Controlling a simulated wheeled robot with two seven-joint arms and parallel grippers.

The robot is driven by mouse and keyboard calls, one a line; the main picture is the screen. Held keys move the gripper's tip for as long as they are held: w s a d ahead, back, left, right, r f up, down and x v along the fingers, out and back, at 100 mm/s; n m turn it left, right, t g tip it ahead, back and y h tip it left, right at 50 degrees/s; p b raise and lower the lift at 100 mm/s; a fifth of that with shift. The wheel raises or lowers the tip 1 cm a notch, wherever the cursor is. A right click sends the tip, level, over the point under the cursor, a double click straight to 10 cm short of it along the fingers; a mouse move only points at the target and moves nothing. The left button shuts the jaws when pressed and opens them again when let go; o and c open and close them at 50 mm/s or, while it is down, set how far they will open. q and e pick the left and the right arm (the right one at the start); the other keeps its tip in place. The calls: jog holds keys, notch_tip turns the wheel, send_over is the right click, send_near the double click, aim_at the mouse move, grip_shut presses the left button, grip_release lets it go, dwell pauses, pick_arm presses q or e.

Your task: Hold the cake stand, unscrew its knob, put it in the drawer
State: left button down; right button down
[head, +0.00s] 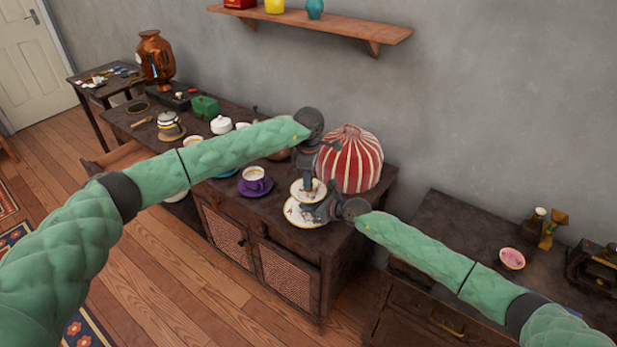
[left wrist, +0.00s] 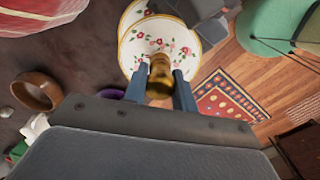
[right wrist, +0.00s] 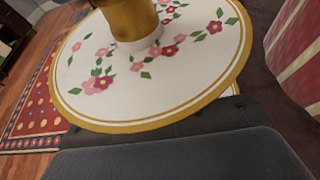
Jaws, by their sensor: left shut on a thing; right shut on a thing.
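The two-tier cake stand has white plates with red flowers and gold rims; its upper plate (head: 301,192) and lower plate (head: 297,215) stand at the cabinet's right end. The upper plate fills much of the right wrist view (right wrist: 190,75). My left gripper (head: 308,178) comes from above and is shut on the gold knob (left wrist: 160,78) at the top of the stand. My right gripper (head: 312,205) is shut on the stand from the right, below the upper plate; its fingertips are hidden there. An open drawer (head: 118,157) sticks out at the cabinet's left, partly behind my left arm.
A red-and-white striped cozy (head: 350,158) stands close behind the stand. A purple cup and saucer (head: 256,182) are to its left. A teapot (head: 170,124), a white bowl (head: 221,125) and a green box (head: 204,107) stand farther left. A wall shelf (head: 330,22) hangs above.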

pick_arm(q)
jog(key=n, duration=0.5)
jog(key=shift+n, duration=0.3)
jog(key=n, duration=1.6)
jog(key=shift+r, duration=0.1)
jog(key=n, duration=0.4)
jog(key=shift+w+n, duration=0.1)
jog(key=shift+n, duration=0.2)
jog(key=n, duration=0.5)
jog(key=shift+n, duration=0.3)
jog(key=n, duration=0.4)
